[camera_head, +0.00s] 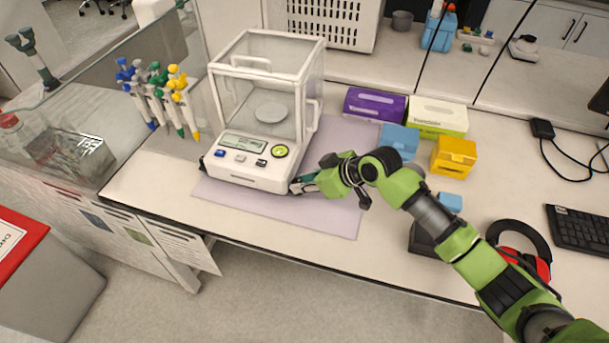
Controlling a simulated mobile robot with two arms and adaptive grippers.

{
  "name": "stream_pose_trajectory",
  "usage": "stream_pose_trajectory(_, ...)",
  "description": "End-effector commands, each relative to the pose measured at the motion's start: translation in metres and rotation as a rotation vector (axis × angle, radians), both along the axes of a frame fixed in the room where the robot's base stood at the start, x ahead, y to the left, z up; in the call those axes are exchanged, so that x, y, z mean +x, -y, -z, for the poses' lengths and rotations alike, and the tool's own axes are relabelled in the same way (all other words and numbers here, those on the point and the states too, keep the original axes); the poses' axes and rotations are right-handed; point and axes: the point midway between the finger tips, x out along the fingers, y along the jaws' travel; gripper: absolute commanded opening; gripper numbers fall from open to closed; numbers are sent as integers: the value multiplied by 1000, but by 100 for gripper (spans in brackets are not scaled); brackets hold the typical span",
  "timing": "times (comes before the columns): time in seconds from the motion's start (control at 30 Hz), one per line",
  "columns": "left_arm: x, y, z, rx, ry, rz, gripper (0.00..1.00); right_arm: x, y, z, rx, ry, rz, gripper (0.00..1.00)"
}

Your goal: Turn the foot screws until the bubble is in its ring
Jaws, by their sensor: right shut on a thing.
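A white analytical balance (247,172) with a clear glass draft shield (240,95) and a round pan (270,112) stands on a pale purple mat (337,217). On its front are a display (244,143), coloured buttons and a round green-yellow bubble level (280,151). The bubble inside is too small to make out. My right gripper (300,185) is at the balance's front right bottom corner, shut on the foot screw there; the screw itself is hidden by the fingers. Dark foot parts show at the front left corner (203,162). My left gripper is not in view.
Pipettes (160,98) hang on a stand left of the balance. Purple (375,103) and white-green (437,115) boxes, a yellow box (453,157) and blue boxes (399,139) stand to the right. Red ear muffs (522,250) and a keyboard (580,230) lie further right. The mat's front is clear.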

Motion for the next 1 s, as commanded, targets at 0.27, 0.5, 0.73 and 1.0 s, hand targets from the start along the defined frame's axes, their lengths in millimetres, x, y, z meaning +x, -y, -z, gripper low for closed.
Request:
stream_pose_trajectory(0.27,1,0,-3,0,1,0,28,1,-1,-1,3,3,15,0)
stream_pose_trajectory(0.5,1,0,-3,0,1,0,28,1,-1,-1,3,3,15,34)
stream_pose_trajectory(0.73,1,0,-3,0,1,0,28,0,-1,-1,2,1,14,38)
stream_pose_trajectory(1.0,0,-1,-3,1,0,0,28,-4,7,-9,1,4,14,38)
